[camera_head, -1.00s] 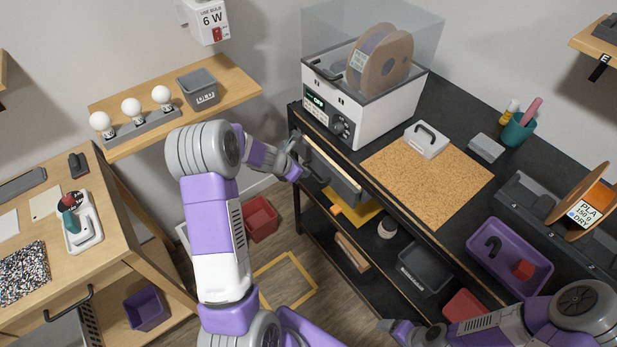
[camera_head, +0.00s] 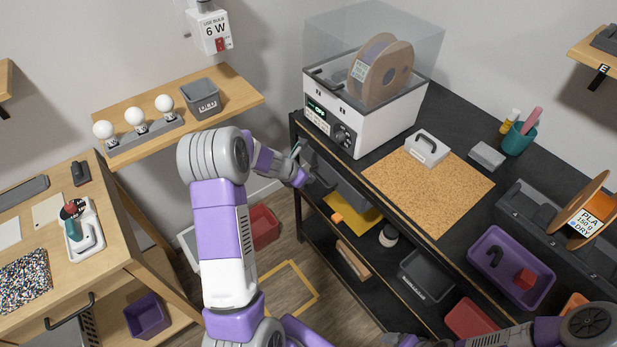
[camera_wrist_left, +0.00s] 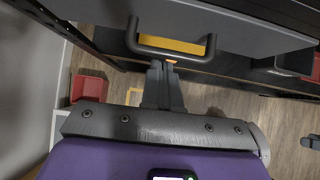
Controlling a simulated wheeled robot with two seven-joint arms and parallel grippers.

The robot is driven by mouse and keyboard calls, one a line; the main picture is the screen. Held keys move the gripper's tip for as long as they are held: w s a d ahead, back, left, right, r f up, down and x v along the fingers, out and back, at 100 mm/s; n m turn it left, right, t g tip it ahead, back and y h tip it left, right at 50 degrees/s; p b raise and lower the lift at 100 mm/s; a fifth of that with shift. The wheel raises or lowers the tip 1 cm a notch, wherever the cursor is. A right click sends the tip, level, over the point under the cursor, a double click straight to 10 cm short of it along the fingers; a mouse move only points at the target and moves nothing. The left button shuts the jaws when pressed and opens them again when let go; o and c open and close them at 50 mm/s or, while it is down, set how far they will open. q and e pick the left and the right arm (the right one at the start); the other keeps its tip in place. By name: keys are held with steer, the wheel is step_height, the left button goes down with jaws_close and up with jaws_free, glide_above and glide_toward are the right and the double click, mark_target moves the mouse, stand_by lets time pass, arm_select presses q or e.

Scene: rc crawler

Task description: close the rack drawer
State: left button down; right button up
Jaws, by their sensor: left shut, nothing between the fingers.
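The rack drawer (camera_head: 352,197) has a grey front and sits under the black worktop at the left end of the rack. Its inside does not show, and the front appears close under the worktop edge; I cannot tell whether it is fully flush. In the left wrist view the drawer front (camera_wrist_left: 235,28) fills the top, with a dark bar handle (camera_wrist_left: 170,48). My left gripper (camera_head: 304,172) is shut and empty at the drawer front. Its fingertips (camera_wrist_left: 161,64) are at the handle; contact is unclear. My right gripper (camera_head: 396,341) is partly cut off at the bottom edge.
The worktop carries a white printer-like dryer (camera_head: 350,120), a cork mat (camera_head: 440,200) and a purple tray (camera_head: 483,283). The lower shelf holds a yellow mat (camera_head: 362,219) and a grey bin (camera_head: 428,268). A red bin (camera_head: 264,222) stands on the floor.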

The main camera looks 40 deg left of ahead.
arm_select(q)
steer(key=s+f+p+v, duration=0.1)
steer(key=p+v, duration=0.2)
steer(key=v, duration=0.9)
steer(key=shift+s+a, duration=0.3)
steer(key=shift+a, duration=0.1)
arm_select(e)
steer(key=r, duration=0.3)
steer(key=shift+s+a+r, duration=0.15)
steer(key=shift+s, duration=0.25)
arm_select(q)
steer(key=shift+f, duration=0.1)
steer(key=s+d+f+m+g, duration=0.3)
steer(key=s+d+f+m, duration=0.1)
steer(key=d+f+m, duration=0.3)
steer(key=s+d+f+m+g, duration=0.2)
steer(key=s+d+f+m, duration=0.1)
steer(key=d+f+m, duration=0.4)
steer(key=s+d+f+m+g+h, duration=0.1)
steer(key=s+d+f+m, duration=0.2)
steer(key=s+d+m, duration=0.2)
steer(key=s+d+f+m+h, duration=0.1)
steer(key=s+d+f+m, duration=0.3)
steer(key=d+m, duration=0.6)
steer(key=shift+s+d+m+g, duration=0.4)
steer(key=shift+s+d, duration=0.25)
steer(key=shift+d, duration=0.4)
